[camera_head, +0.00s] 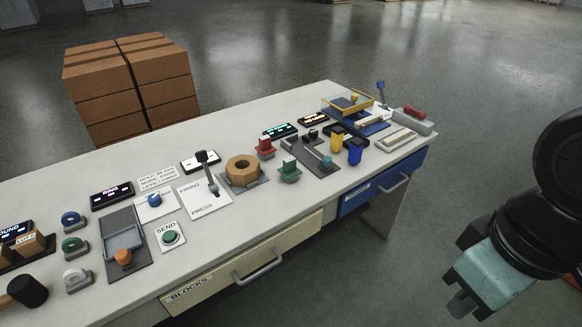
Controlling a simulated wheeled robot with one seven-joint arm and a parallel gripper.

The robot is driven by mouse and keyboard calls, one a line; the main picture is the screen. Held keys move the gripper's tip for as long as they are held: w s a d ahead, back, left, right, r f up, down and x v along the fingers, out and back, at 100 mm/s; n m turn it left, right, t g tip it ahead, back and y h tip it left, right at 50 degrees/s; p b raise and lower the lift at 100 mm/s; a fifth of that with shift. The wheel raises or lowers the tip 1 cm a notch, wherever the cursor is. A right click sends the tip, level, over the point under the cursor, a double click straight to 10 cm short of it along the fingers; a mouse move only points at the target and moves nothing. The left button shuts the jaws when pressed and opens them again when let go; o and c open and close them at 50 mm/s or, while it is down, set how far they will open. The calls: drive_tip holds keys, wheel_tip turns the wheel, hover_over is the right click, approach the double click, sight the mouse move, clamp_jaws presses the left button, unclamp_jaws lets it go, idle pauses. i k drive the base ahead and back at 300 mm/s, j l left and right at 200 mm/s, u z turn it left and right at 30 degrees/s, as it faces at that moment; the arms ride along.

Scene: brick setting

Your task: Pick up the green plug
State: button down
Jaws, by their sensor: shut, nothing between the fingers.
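A green plug-like piece (289,167) stands upright on a small base near the front edge of the white table (255,215), right of the brown nut-shaped block. A similar red piece (265,145) stands just behind it to the left. My gripper (460,304) is at the lower right, over the floor beyond the table's front edge. It is well apart from the green piece, and is shut and empty.
The brown nut-shaped block (242,170) is left of the green piece. Blue and yellow pieces (354,152) stand to its right. A lever panel (208,188) is farther left. Drawer handles (258,266) project from the front. Stacked brown boxes (100,95) stand behind the table.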

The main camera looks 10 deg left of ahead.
sight(289, 172)
drive_tip(key=u, duration=1.1)
drive_tip(key=k+l, duration=0.1)
